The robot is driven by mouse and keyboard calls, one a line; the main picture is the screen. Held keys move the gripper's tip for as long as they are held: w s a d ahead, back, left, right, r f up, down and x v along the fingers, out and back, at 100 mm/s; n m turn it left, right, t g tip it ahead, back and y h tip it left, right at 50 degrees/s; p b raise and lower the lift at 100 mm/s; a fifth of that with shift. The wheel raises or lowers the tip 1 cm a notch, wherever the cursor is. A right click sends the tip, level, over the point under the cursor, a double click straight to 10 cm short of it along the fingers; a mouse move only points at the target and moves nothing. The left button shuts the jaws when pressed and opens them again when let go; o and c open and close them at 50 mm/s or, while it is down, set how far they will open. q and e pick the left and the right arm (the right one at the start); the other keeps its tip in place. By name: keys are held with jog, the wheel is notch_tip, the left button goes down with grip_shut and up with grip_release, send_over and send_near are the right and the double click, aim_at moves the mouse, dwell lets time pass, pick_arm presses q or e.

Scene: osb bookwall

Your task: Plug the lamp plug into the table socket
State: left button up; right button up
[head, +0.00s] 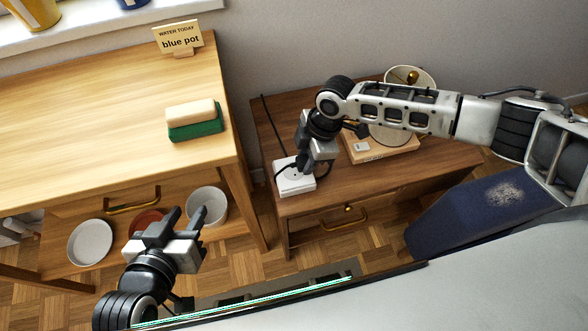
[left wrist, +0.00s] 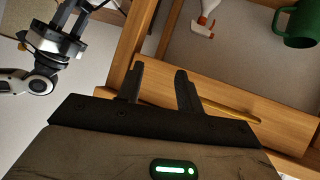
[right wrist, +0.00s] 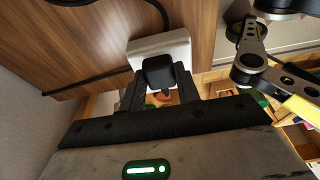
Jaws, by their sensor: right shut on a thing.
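The white table socket (head: 295,178) sits on the front left of the small brown table; it also shows in the right wrist view (right wrist: 177,45). My right gripper (head: 303,166) is over it, pointing down. In the right wrist view my right gripper (right wrist: 160,88) is shut on the black lamp plug (right wrist: 158,70), which is in front of the socket's face. I cannot tell how deep it sits, as the contact is hidden. The lamp (head: 408,78) stands at the back, partly behind my right arm. My left gripper (head: 176,226) is open and empty before the left desk.
A black cable (head: 268,115) runs along the brown table's (head: 450,155) left side. A white pot (head: 207,205) and a plate (head: 91,242) are below. A dark blue object (head: 480,215) is right.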

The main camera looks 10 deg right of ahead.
jog(key=shift+a, duration=0.25)
jog(key=shift+a, duration=0.35)
jog(key=shift+a, duration=0.65)
jog(key=shift+s+a+f, duration=0.1)
jog(key=shift+s+f, duration=0.05)
jog(key=shift+f, duration=0.3)
dwell(1.0)
dwell(0.6)
jog(key=shift+f, duration=0.2)
jog(key=shift+c, duration=0.3)
dwell(0.5)
jog(key=o, duration=1.1)
jog(key=shift+c, duration=0.2)
